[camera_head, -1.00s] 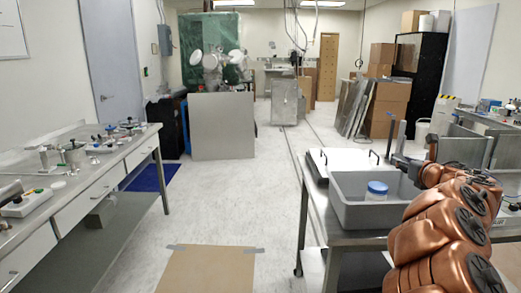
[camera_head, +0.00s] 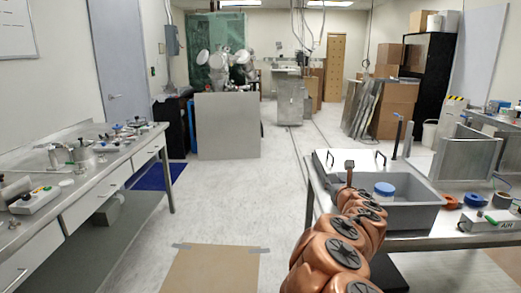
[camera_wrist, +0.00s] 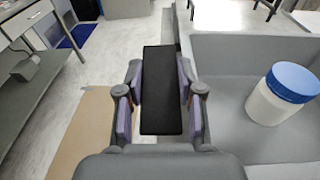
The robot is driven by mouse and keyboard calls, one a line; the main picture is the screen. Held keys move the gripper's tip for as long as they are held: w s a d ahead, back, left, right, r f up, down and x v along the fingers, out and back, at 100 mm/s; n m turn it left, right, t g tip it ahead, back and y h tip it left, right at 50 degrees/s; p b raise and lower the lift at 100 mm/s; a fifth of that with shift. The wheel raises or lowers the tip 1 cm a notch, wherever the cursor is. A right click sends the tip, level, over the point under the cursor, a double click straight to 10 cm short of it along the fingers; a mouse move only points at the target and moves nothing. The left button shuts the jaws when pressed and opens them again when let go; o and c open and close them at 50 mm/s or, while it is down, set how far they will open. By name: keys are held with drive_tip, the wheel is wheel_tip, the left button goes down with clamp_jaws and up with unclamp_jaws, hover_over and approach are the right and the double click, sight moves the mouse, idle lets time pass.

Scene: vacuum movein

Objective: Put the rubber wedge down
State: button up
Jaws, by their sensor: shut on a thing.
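The rubber wedge (camera_wrist: 161,92) is a long black block in the middle of the wrist view. My gripper (camera_wrist: 159,85) is shut on it, with one finger along each long side. In the wrist view, the wedge lies across the line between the floor and the left wall of the grey basin; I cannot tell its height. In the head view, my gripper (camera_head: 349,168) shows small at the end of my copper arm, near the basin's left end, and the wedge cannot be made out clearly there.
The grey basin (camera_head: 420,218) on the right bench holds a white jar with a blue lid (camera_head: 384,190); the jar also shows in the wrist view (camera_wrist: 282,93). A cardboard sheet (camera_head: 212,270) is taped to the floor. The left bench (camera_head: 110,175) carries several small items. The aisle between is clear.

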drive_tip(key=s+a+f, duration=0.1)
drive_tip(key=a+f, duration=0.1)
drive_tip(key=a, duration=0.4)
wheel_tip(320, 180, down, 10)
drive_tip(key=b, duration=1)
wheel_tip(320, 180, up, 21)
drive_tip(key=p, duration=2)
drive_tip(key=shift+d+f, duration=0.15)
drive_tip(key=shift+d, duration=0.05)
